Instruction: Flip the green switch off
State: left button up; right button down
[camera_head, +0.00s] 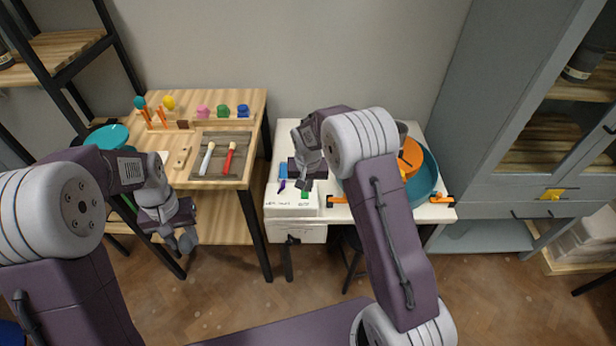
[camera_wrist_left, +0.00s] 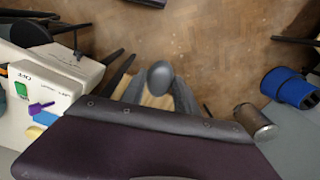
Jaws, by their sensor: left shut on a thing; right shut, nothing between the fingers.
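The green switch (camera_head: 304,195) sits on the front of a white control box (camera_head: 290,206) on the white machine. It also shows in the left wrist view (camera_wrist_left: 22,90), at the left edge beside a purple lever (camera_wrist_left: 41,107). My right gripper (camera_head: 304,185) is shut and empty, its tips just behind the green switch in the head view; I cannot tell whether they touch it. My left gripper (camera_head: 186,242) hangs in front of the wooden table, away from the box. It is shut on a grey round-ended thing (camera_wrist_left: 160,75), partly hidden by the fingers.
A blue lever (camera_head: 283,171) is beside the purple one. A teal basin (camera_head: 428,180) with orange parts stands right of the box, partly behind my right arm. The wooden table (camera_head: 258,110) holds tools and coloured knobs. A grey cabinet (camera_head: 480,120) stands at right.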

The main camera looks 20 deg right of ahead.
aim_at(308, 198)
pick_arm(q)
jog(key=shift+f, duration=0.1)
pick_arm(e)
jog(key=shift+s+f, duration=0.15)
jog(key=shift+f, duration=0.55)
jog(key=shift+s+f, duration=0.1)
jog(key=shift+f, duration=0.6)
pick_arm(q)
jog(key=shift+f+b, duration=0.4)
jog(key=shift+b, duration=0.05)
pick_arm(e)
jog(key=shift+s+a+f, duration=0.15)
jog(key=shift+s+f, duration=0.2)
jog(key=shift+f, duration=0.35)
pick_arm(q)
jog(key=shift+r, duration=0.2)
pick_arm(e)
jog(key=shift+r, duration=0.2)
jog(key=shift+w, duration=0.1)
pick_arm(q)
jog(key=shift+r+p, duration=0.1)
jog(key=shift+p, duration=0.2)
pick_arm(e)
jog(key=shift+w+r, duration=0.1)
